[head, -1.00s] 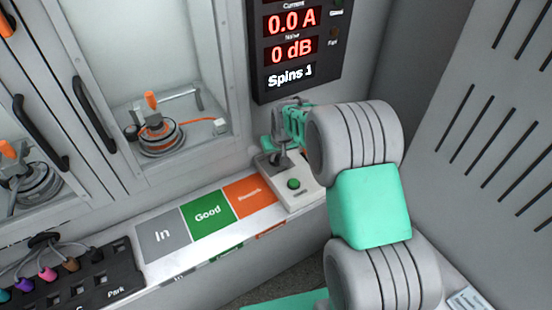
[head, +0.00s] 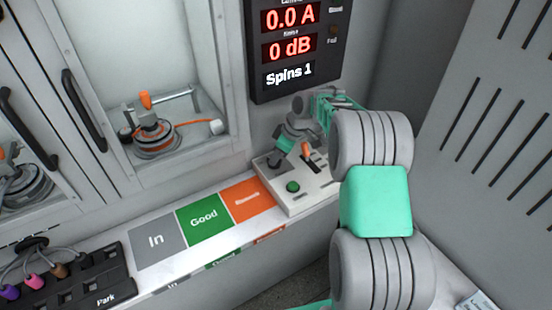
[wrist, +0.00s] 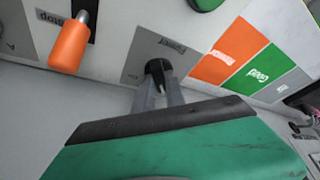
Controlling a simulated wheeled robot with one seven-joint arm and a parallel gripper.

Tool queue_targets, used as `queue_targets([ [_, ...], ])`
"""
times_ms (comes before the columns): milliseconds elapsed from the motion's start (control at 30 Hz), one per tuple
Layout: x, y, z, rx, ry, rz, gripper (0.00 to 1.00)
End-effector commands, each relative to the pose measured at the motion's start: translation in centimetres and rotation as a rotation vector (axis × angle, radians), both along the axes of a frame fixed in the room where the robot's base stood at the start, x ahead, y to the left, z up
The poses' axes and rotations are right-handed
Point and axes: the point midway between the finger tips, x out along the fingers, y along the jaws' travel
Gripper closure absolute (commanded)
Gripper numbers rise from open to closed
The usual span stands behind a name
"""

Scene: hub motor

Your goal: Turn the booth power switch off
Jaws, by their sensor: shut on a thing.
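The control box (head: 318,190) stands at the right end of the work ledge, with an orange-tipped lever (head: 307,151) and a green button (head: 293,186) on top. The gripper (head: 277,164) reaches down to the box's left rear part in the head view. The orange lever (wrist: 70,45) is left of the fingers, apart from them.
Grey, green "Good" (head: 203,220) and orange pads lie on the ledge left of the box. A display (head: 296,45) reads 0.0 A, 0 dB, Spins 1. A glazed booth holds a motor (head: 153,137). A slotted wall (head: 500,120) stands on the right.

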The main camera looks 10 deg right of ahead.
Motion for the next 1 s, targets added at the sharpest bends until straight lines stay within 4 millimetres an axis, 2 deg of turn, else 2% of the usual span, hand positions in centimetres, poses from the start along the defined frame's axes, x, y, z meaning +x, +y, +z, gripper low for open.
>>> queue_targets([
  [300, 0.16, -0.07, 0.06, 0.0, -0.002, 0.115, 1.0],
  [800, 0.2, -0.03, 0.16, 0.0, -0.004, 0.136, 1.0],
  [833, 0.2, -0.03, 0.16, 0.0, -0.004, 0.136, 0.83],
  [1000, 0.16, -0.03, 0.1, 0.0, -0.002, 0.136, 0.69],
])
